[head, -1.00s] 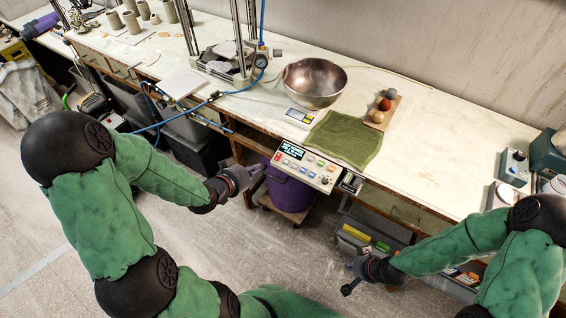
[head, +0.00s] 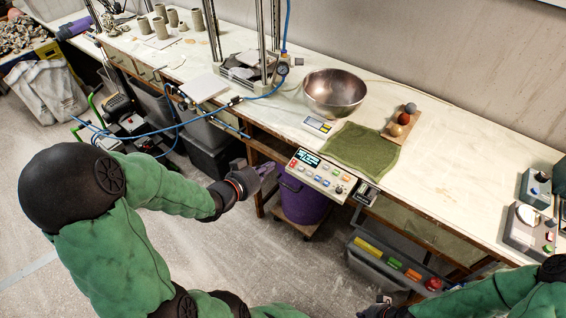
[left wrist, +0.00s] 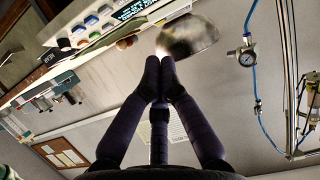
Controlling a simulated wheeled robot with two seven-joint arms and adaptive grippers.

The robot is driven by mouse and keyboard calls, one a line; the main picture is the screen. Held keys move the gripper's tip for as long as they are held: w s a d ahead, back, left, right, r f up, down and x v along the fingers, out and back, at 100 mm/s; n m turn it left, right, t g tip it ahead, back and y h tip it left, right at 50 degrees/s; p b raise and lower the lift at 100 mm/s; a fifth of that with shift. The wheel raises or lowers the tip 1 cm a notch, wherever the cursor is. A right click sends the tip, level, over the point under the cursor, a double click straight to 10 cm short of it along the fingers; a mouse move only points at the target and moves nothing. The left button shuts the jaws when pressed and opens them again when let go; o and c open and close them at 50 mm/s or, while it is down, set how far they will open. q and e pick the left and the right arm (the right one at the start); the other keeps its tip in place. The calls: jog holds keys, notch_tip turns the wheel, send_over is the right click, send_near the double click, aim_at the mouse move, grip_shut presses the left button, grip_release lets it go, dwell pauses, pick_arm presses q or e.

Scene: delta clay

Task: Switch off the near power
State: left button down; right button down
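A white control panel (head: 320,177) with a lit display and several coloured buttons is mounted at the bench's front edge. A small dark box with a pale face (head: 365,193) sits just right of it. The panel also shows at the upper left of the left wrist view (left wrist: 92,32). My right gripper (head: 376,309) is at the bottom edge, mostly cut off.
A metal bowl (head: 335,93), a green cloth (head: 362,146) and a board with balls (head: 405,122) lie on the bench behind the panel. A purple bin (head: 302,200) stands beneath it. Grey boxes with knobs (head: 528,228) stand at the right. Open floor lies in front.

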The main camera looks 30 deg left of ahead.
pick_arm(q)
jog(key=b, duration=0.3)
send_over(293, 163)
jog(key=s, duration=0.4)
notch_tip(293, 163, down, 4)
jog(key=shift+w+a+f+b, duration=0.15)
jog(key=shift+w+f+b, duration=0.35)
jog(key=shift+f, duration=0.3)
jog(key=shift+w+a+f+b, duration=0.15)
jog(key=shift+w+f+b, duration=0.25)
jog(key=shift+w+f, duration=0.3)
jog(key=shift+s, duration=0.1)
jog(key=shift+f, duration=0.15)
jog(key=shift+w+d+f, duration=0.1)
jog(key=shift+w+f, duration=0.05)
jog(key=shift+w, duration=0.15)
